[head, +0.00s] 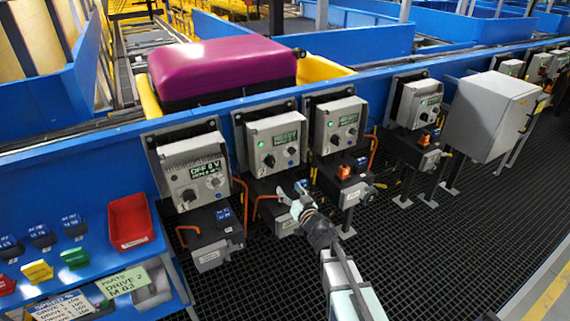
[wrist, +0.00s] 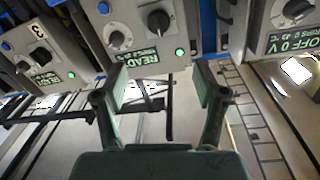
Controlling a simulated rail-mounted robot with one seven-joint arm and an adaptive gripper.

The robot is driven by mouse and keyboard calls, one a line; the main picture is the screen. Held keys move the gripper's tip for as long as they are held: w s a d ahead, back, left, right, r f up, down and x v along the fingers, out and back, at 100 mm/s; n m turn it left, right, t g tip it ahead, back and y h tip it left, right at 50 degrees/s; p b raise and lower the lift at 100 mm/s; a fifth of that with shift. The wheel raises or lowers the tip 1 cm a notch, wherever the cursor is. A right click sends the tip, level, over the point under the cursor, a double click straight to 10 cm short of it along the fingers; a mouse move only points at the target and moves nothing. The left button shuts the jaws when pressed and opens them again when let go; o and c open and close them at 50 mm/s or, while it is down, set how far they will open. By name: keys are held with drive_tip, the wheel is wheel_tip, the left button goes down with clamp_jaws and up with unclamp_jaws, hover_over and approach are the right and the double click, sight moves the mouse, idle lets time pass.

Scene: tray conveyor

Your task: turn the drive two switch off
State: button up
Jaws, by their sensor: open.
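The middle grey control box (head: 283,121) has a lit green lamp and a green display reading READY. It also shows upside down in the wrist view (wrist: 138,12). Its black rotary switch (wrist: 158,22) has a white pointer mark, beside a grey dial (wrist: 120,40). The switch also shows in the head view (head: 270,160). I cannot read a number on this box; the neighbour in the wrist view is marked 3. My gripper (wrist: 158,85) is open and empty, its fingers apart from the switch. In the head view my gripper (head: 293,197) is in front of and below this box.
The left box (head: 195,151) displays OFF 0 V. The third box (head: 333,107) has a lit green lamp. Black units with orange handles sit below the boxes. A purple case (head: 220,66) lies behind them. A red bin (head: 130,222) is at left. Dark grating floor is clear at right.

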sight(272, 165)
drive_tip(key=p+x, duration=0.2)
drive_tip(key=x, duration=1.5)
drive_tip(key=shift+w, duration=0.25)
drive_tip(key=c, duration=1.1)
